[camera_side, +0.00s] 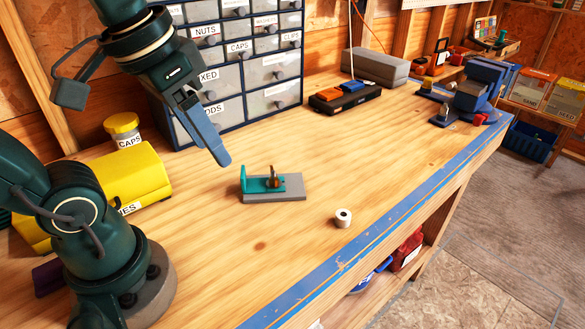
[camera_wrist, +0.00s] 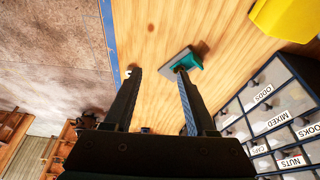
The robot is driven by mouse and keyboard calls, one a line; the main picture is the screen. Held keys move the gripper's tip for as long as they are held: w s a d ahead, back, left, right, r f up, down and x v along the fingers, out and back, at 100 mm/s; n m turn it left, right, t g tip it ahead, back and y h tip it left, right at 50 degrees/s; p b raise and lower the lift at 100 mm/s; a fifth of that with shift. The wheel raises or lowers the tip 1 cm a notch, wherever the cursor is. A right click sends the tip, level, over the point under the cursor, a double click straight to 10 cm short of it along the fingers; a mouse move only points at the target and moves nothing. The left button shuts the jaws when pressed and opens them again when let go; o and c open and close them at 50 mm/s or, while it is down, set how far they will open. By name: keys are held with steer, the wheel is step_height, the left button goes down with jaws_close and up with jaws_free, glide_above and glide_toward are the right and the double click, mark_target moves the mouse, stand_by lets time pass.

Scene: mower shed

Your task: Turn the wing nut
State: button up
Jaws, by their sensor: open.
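A teal bracket (camera_side: 258,185) stands on a grey base plate (camera_side: 285,194) on the bench in the side view. A small brown, upright piece, which looks like the wing nut (camera_side: 274,180), sits at the bracket. My gripper (camera_side: 221,160) is above and to the left of the bracket, apart from it. In the wrist view my gripper (camera_wrist: 158,72) is open and empty, its two fingers spread. There the teal bracket (camera_wrist: 192,63) shows beyond the right fingertip, which partly covers it. I cannot make out the wing nut clearly in that view.
A white roll (camera_side: 343,218) lies on the bench to the right of the plate. A yellow box (camera_side: 125,177) and a drawer cabinet (camera_side: 235,110) stand to the left and behind. A black tray (camera_side: 345,97) lies at the back. The bench around the plate is mostly clear.

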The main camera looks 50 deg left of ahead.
step_height(320, 180, down, 4)
steer(key=s+d+t, duration=0.1)
steer(key=s, duration=0.1)
steer(key=w+r+n, duration=0.3)
steer(key=w+n, duration=0.1)
steer(key=w, duration=0.2)
steer(key=n+g, duration=0.5)
steer(key=n, duration=0.3)
glide_above(273, 171)
step_height(273, 171, down, 12)
steer(key=shift+d+r, duration=0.1)
steer(key=shift+f, duration=2.55)
jaws_close()
